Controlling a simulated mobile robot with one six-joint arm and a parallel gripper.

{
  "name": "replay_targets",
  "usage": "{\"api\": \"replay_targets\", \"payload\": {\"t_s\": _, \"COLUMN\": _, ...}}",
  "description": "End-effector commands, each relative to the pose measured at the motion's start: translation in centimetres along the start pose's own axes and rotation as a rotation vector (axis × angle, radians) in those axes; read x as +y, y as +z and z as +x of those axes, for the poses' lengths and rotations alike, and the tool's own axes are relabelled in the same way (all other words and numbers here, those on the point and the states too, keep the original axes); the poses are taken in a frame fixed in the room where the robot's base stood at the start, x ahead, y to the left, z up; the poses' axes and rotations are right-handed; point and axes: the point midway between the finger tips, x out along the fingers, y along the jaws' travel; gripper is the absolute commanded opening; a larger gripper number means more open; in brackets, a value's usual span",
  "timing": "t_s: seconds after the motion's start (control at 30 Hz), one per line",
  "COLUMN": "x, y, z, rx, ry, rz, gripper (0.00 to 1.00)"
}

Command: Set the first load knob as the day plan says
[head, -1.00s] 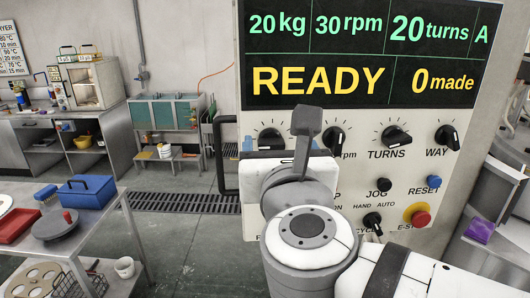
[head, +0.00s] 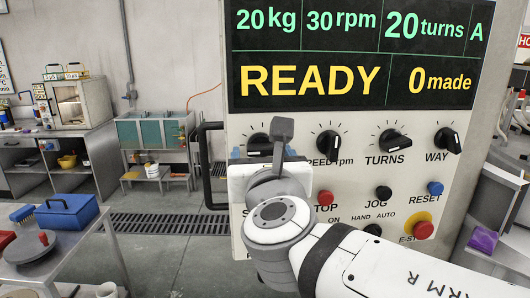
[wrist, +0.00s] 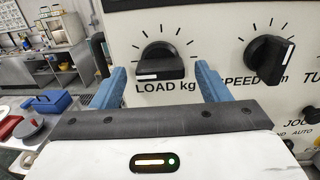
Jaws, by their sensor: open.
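The load knob (wrist: 160,62) is black, with a horizontal grip bar and a white mark at its left end, above the label "LOAD kg". My gripper (wrist: 161,75) is open, its blue fingers to the left and right of the knob in the wrist view. I cannot tell whether they touch it. In the head view the load knob (head: 258,141) is partly hidden behind my gripper. The display (head: 355,52) reads 20 kg, 30 rpm, 20 turns, A, READY, 0 made. No day plan is readable here.
The speed knob (wrist: 267,58) is close on the right. The turns knob (head: 392,140) and way knob (head: 446,140) are farther right. Below are a red stop button (head: 325,198) and the emergency stop (head: 422,230). A black handle (head: 205,165) juts out at the panel's left.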

Motion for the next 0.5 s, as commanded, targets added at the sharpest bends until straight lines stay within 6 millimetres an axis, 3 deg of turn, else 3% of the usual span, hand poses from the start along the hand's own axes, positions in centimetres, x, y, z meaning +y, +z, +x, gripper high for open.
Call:
{"api": "replay_targets", "payload": {"t_s": 0.2, "x": 0.0, "y": 0.0, "z": 1.7, "rx": 0.0, "ry": 0.0, "rz": -0.001, "gripper": 0.69}}
{"api": "replay_targets", "payload": {"t_s": 0.5, "x": 0.1, "y": 0.0, "z": 1.9, "rx": 0.001, "ry": 0.002, "rz": 0.001, "gripper": 0.68}}
